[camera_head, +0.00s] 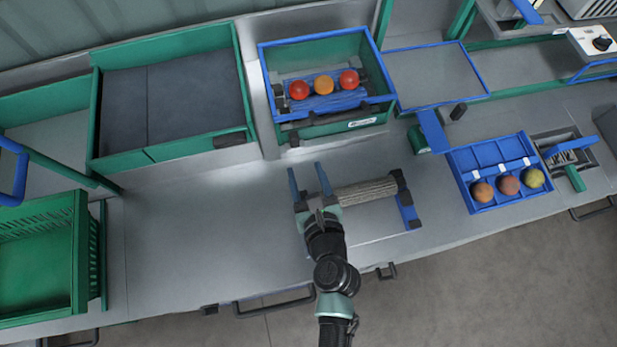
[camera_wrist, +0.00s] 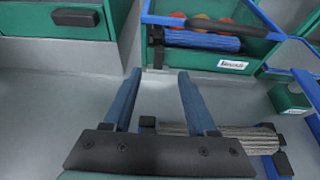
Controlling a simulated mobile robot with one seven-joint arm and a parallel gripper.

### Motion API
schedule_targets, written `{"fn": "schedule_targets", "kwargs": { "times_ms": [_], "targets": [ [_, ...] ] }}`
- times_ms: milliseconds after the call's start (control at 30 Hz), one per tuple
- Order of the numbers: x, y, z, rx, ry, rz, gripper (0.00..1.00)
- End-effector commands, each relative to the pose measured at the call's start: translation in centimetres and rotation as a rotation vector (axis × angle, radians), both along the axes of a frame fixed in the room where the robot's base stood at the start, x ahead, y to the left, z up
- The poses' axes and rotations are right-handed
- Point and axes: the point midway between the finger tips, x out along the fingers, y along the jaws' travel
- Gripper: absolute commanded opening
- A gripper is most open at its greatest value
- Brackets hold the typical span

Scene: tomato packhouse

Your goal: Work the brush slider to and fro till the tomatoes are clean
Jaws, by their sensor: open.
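Two red tomatoes and an orange tomato (camera_head: 323,85) sit in a row in a green box with a blue rim (camera_head: 262,75). Beneath them is a blue ribbed brush (camera_head: 335,101); in the wrist view the brush (camera_wrist: 203,41) shows below the partly hidden tomatoes (camera_wrist: 200,20). A dark bar (camera_head: 347,107) runs along the front of the box, and it also shows in the wrist view (camera_wrist: 235,29). I cannot tell which part is the slider's grip. My gripper (camera_head: 306,172) is open and empty, in front of the box, its blue fingers (camera_wrist: 155,90) pointing toward it.
A grey ribbed roller (camera_head: 365,190) on a stand lies just right of my gripper. A blue tray (camera_head: 472,160) with three dull tomatoes (camera_head: 508,185) is farther right. A green crate (camera_head: 40,255) stands at the left. The bench left of my gripper is clear.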

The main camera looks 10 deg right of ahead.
Motion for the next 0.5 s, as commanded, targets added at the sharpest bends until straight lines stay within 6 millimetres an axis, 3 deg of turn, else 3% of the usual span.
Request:
{"fn": "schedule_targets", "kwargs": {
  "times_ms": [200,500],
  "targets": [
    [-1.7,-0.1,0.6,-0.001,0.001,-0.001,0.57],
    [-1.9,-0.1,0.8,-0.001,0.0,-0.001,0.57]
  ]
}}
